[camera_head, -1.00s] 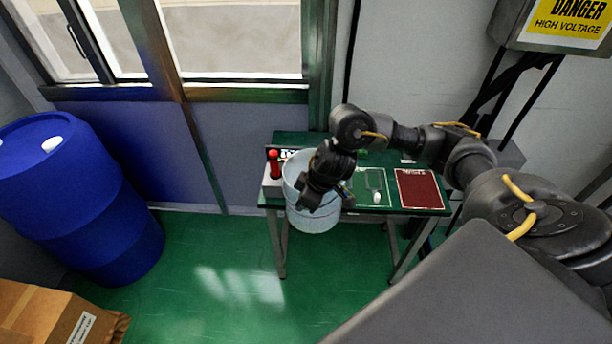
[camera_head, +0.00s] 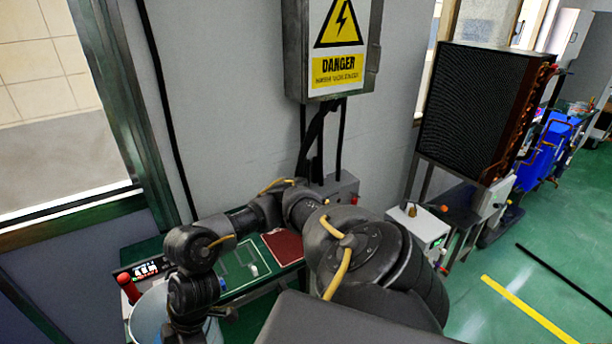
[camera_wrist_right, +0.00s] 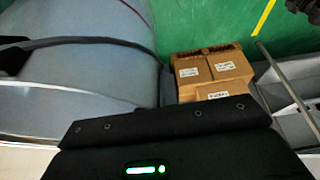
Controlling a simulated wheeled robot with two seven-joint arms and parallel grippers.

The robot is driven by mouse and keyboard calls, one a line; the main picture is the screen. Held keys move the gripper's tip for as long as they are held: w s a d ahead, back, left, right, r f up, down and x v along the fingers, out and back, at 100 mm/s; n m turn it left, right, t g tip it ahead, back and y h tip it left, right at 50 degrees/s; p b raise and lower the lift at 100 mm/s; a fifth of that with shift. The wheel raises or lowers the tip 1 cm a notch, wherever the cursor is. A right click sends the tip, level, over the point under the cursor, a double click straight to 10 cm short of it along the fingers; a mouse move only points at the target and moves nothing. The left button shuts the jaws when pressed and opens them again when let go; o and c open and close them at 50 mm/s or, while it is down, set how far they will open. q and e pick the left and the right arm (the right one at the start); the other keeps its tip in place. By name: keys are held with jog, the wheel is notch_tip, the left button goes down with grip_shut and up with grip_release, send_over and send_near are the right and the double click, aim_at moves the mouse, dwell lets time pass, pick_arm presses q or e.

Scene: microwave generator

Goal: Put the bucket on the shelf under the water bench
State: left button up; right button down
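The bucket (camera_head: 147,318), pale grey-blue metal, is at the lower left of the head view, close by the front of the green-topped bench (camera_head: 236,262). My right gripper (camera_head: 190,325) is at the bucket, and my arm hides much of it. In the right wrist view the bucket (camera_wrist_right: 75,90) fills the left side, with a dark band across it. The fingertips do not show clearly, but the bucket appears held off the floor. I cannot tell which bench is the water bench, and no shelf under one is clear. My left gripper is out of view.
A red-knobbed control panel (camera_head: 130,285) stands on the green-topped bench. A black radiator (camera_head: 480,110) on a stand and a white box (camera_head: 418,225) are to the right. Cardboard boxes (camera_wrist_right: 210,72) show in the wrist view. Green floor with a yellow line (camera_head: 528,322) lies open at right.

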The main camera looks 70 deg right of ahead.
notch_tip(320, 180, down, 13)
jog(key=b, duration=1.1)
jog(key=shift+r, duration=0.1)
